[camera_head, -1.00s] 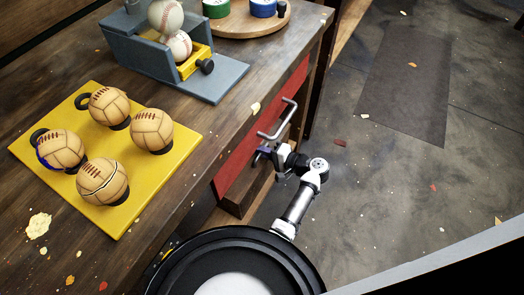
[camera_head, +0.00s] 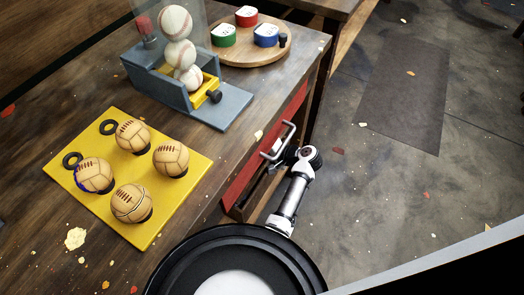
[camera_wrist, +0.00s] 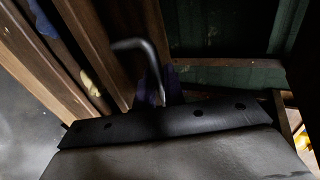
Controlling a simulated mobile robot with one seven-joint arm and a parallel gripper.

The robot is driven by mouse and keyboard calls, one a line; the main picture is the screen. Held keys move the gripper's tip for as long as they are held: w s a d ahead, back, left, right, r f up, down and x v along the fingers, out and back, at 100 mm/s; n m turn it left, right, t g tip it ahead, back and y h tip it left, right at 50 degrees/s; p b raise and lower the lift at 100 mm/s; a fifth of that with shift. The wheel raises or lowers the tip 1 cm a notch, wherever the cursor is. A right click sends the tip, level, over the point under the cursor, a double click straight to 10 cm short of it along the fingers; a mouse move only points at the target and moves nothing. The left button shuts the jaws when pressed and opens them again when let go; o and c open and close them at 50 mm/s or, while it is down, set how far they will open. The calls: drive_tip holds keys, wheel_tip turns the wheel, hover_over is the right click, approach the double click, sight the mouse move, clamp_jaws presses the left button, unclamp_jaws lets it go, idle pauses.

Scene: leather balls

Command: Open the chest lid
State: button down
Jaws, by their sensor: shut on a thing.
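A red front panel (camera_head: 240,184) with a grey metal bar handle (camera_head: 279,140) is on the side of the wooden table, below its top edge. I cannot make out a separate chest lid. My gripper is at the handle's near end, mostly hidden by my wrist in the head view. In the wrist view my gripper (camera_wrist: 160,88) is shut on the bent dark handle (camera_wrist: 140,47), with its purple-tinged fingers around the lower bar. The inside of a dark green compartment (camera_wrist: 225,79) shows behind it.
On the table (camera_head: 225,150) are a yellow board (camera_head: 150,225) with several leather balls, a grey-blue ball dispenser (camera_head: 225,113) with white baseballs, and a round wooden tray (camera_head: 240,57) with coloured pucks.

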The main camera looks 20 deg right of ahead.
drive_tip(key=r+p, duration=0.1)
drive_tip(key=w+a+r, duration=0.1)
drive_tip(key=r, duration=0.1)
drive_tip(key=r+p, duration=0.1)
drive_tip(key=shift+w+a+r+p, duration=0.2)
drive_tip(key=shift+w+a+p, duration=0.1)
drive_tip(key=shift+w, duration=0.05)
drive_tip(key=shift+w+a+r+p, duration=0.4)
drive_tip(key=shift+w+a+r, duration=0.1)
drive_tip(key=shift+r, duration=0.1)
drive_tip(key=c, duration=1.7)
unclamp_jaws()
drive_tip(key=shift+o, duration=0.4)
drive_tip(key=shift+f, duration=0.1)
drive_tip(key=shift+s+d, duration=0.15)
drive_tip(key=s+d+r+b, duration=0.1)
drive_tip(key=s+d+b, duration=0.1)
drive_tip(key=s+d, duration=0.8)
drive_tip(key=shift+r+b, duration=0.2)
drive_tip(key=shift+b, duration=0.15)
drive_tip(key=shift+s+d, duration=0.1)
